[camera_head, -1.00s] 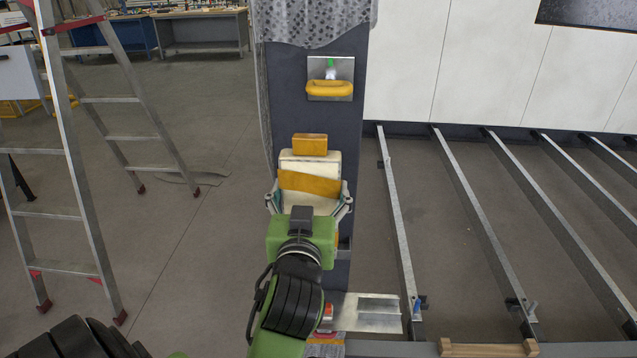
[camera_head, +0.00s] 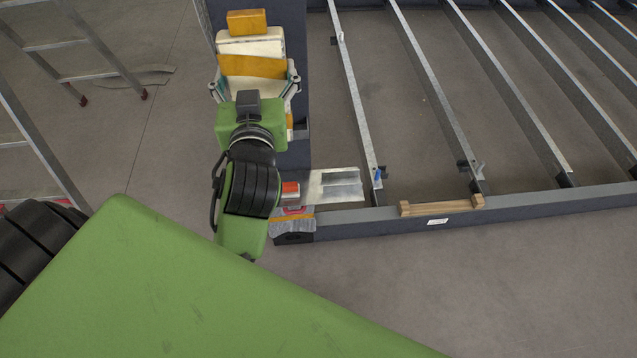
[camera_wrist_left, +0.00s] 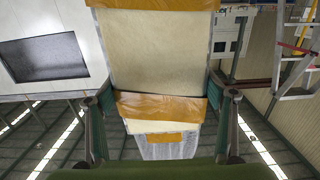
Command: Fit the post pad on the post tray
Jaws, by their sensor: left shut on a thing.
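A cream pad with broad orange bands (camera_head: 253,47), which I take to be the post pad, is held upright in my left gripper (camera_head: 254,88), in front of the dark post (camera_head: 296,90). In the left wrist view the pad (camera_wrist_left: 163,52) appears large, between the two fingers (camera_wrist_left: 160,112), which are shut on it. I cannot tell whether it touches the post. A flat silver metal plate (camera_head: 338,186) lies at the post's foot; I cannot tell if it is the post tray. My right gripper is out of view.
A dark floor frame with metal rails (camera_head: 435,85) lies to the right, with a wooden piece (camera_head: 440,206) on its front beam. A red-and-grey item (camera_head: 290,190) and a striped cloth (camera_head: 292,221) lie by the post's foot. A ladder (camera_head: 42,140) stands at the left.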

